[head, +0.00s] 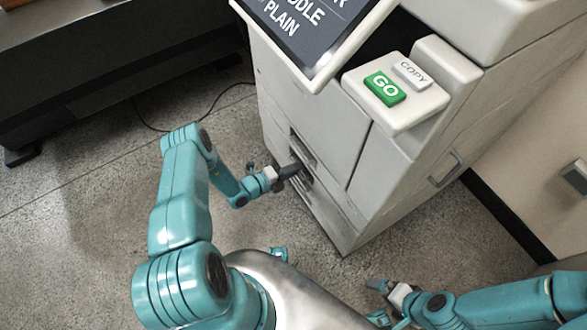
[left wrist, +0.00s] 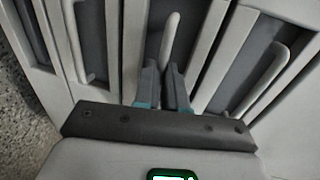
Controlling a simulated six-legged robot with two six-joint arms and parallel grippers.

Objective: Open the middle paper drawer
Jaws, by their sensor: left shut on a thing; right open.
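The grey copier (head: 315,95) stands in the middle of the head view, with its paper drawers low on the side facing my left arm. My left gripper (head: 288,172) is at these drawers. In the left wrist view three drawer handles stand side by side in dark recesses. My left gripper (left wrist: 163,88) is shut on the middle handle (left wrist: 170,38), with one finger on each side. The other handles (left wrist: 75,42) and (left wrist: 268,80) are free. I cannot tell whether the middle drawer is out at all. My right gripper (head: 380,286) is open and empty, low over the floor.
A tilted screen (head: 312,28) and a panel with a green GO button (head: 384,88) and a COPY button (head: 413,73) overhang the copier's front. A dark bench (head: 110,60) stands at the upper left, with a cable on the floor. The speckled floor left of the copier is clear.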

